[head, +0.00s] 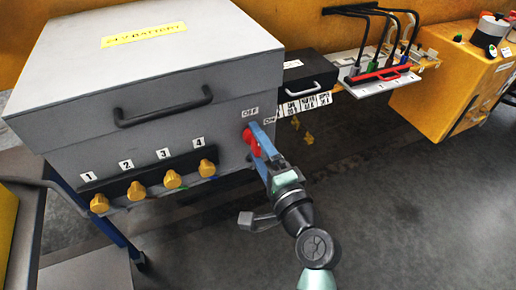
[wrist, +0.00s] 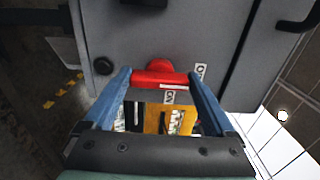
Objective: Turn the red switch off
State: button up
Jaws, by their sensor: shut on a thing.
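The red switch (head: 251,142) is on the side face of a large grey box (head: 180,45), to the right of the yellow knobs. An OFF label sits above it and an ON label to its upper right. My gripper (head: 260,135) has its blue fingers at the switch. In the wrist view the red switch (wrist: 160,77) lies across between the two blue fingertips, and my gripper (wrist: 160,80) is shut on it. The fingers partly cover the switch in the head view, so I cannot tell exactly which label the handle points to.
Several yellow knobs (head: 136,190) numbered 1 to 4 line the box front, below a black handle (head: 163,107). A black drawer-like case (head: 306,72) stands right of the box. A white rack with a red handle (head: 380,76) and a yellow cabinet (head: 450,85) are farther right. Floor at lower right is clear.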

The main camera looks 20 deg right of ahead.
dwell(0.3)
jog(key=o, duration=1.1)
jog(key=shift+c, duration=0.2)
jog(key=shift+s, duration=0.15)
jog(key=s+b, duration=0.1)
jog(key=s, duration=1.1)
jog(key=shift+s+d+b, duration=0.2)
jog(key=shift+s+b, duration=0.15)
